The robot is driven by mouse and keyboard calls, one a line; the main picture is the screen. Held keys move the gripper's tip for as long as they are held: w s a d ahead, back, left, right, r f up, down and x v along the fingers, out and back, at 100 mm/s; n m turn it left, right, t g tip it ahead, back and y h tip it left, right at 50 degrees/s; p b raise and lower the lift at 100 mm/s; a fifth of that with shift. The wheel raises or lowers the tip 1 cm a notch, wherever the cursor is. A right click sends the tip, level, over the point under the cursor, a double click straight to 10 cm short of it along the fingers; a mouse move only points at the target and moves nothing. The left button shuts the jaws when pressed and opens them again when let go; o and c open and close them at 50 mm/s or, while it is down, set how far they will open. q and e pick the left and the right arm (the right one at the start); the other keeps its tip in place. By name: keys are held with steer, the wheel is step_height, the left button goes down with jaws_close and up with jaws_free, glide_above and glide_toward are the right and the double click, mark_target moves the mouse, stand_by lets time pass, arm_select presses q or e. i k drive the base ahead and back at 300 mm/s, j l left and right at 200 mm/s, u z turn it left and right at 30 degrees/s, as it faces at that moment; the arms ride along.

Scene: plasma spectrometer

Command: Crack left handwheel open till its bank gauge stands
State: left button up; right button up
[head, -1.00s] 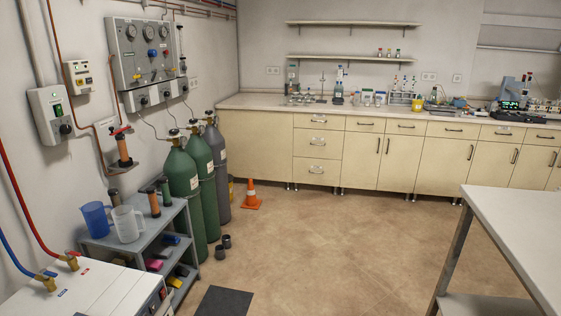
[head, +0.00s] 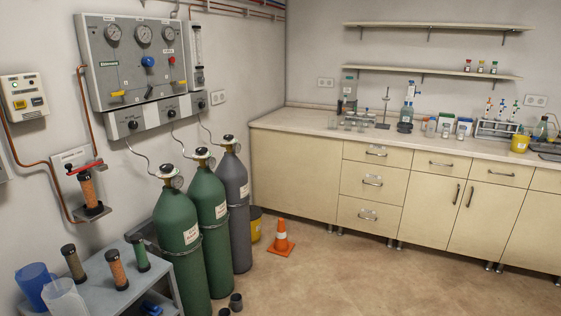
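Three gas cylinders stand upright in a row by the left wall. The left green cylinder (head: 180,245) has a black handwheel (head: 167,168) on top. The middle green cylinder (head: 210,210) has its handwheel (head: 201,152), and the grey cylinder (head: 236,200) has its handwheel (head: 228,139). Above them the grey gauge panel (head: 135,75) carries three round gauges: left (head: 112,34), middle (head: 144,34) and right (head: 168,34). The needles are too small to read. Thin hoses run from the cylinder tops to the panel's lower boxes. Neither of my grippers is in view.
A grey shelf cart (head: 165,270) with jugs and small columns stands in front of the left cylinder. An orange cone (head: 281,240) and small black cups (head: 236,302) are on the floor. A long cabinet bench (head: 320,130) lines the back wall.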

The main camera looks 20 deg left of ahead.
mark_target(168, 167)
steer(key=i+u, duration=0.4)
steer(key=i+l+u, duration=0.15)
steer(key=i+u, duration=0.2)
steer(key=i, duration=0.2)
steer(key=i+l+u, duration=0.25)
steer(key=i+u, duration=0.15)
